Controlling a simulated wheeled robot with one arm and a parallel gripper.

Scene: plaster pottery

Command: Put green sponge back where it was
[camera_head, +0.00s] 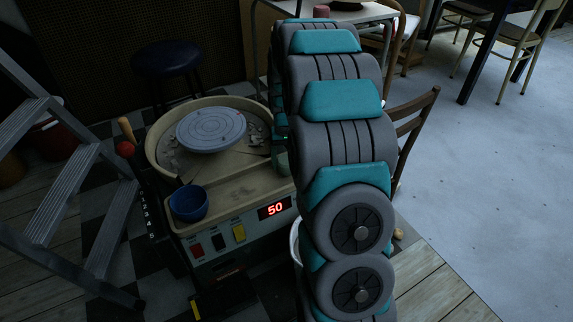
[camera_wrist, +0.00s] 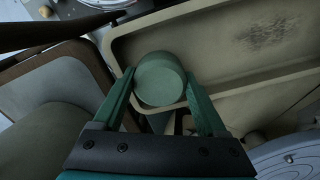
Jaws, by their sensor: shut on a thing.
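The green sponge (camera_wrist: 158,84) is a short round cylinder, seen in the wrist view between my gripper's two green fingers. My gripper (camera_wrist: 160,76) is shut on it. Behind the sponge lies a corner of the beige tray (camera_wrist: 225,48) of the pottery wheel; I cannot tell how high above it the sponge is. In the head view my arm hides most of the gripper area, right of the pottery wheel (camera_head: 165,130).
The grey wheel disc (camera_head: 211,129) also shows in the wrist view (camera_wrist: 290,160). A blue bowl (camera_head: 188,203) sits on the tray's front left. A step ladder (camera_head: 75,190) stands left, a stool (camera_head: 167,62) behind, and a wooden chair (camera_head: 412,125) right. Open floor (camera_head: 490,190) lies far right.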

